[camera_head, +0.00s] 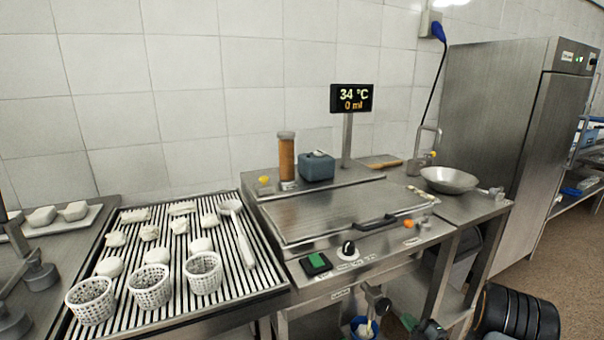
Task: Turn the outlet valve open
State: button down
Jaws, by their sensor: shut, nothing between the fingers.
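The outlet valve (376,297) seems to be the metal fitting under the front of the steel vat (330,215). It is small here, and I cannot tell how its handle is turned. A blue container (362,327) stands below it, partly cut off by the bottom edge. The display (351,98) above the vat reads 34 °C and 0 ml. A dark piece at the bottom edge, right of the valve, appears to be my gripper (428,328). It is shut and empty, apart from the valve, and partly out of frame.
The vat front carries a green switch (316,262), a black knob (348,248) and an orange knob (408,223). At left, a slatted drainer (243,262) holds white perforated baskets (150,287) and pale lumps. A steel bowl (449,180) stands right. A table leg (445,262) stands near the valve.

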aim_at(384, 307)
jog(key=shift+v, duration=1.1)
notch_tip(384, 307, up, 5)
jog(key=s+a+n+b, duration=0.1)
jog(key=s+a+n, duration=0.1)
jog(key=n, duration=1.5)
jog(key=b+x, duration=0.1)
jog(key=x, duration=0.5)
jog(key=shift+w+n, duration=0.4)
jog(key=shift+r, duration=0.2)
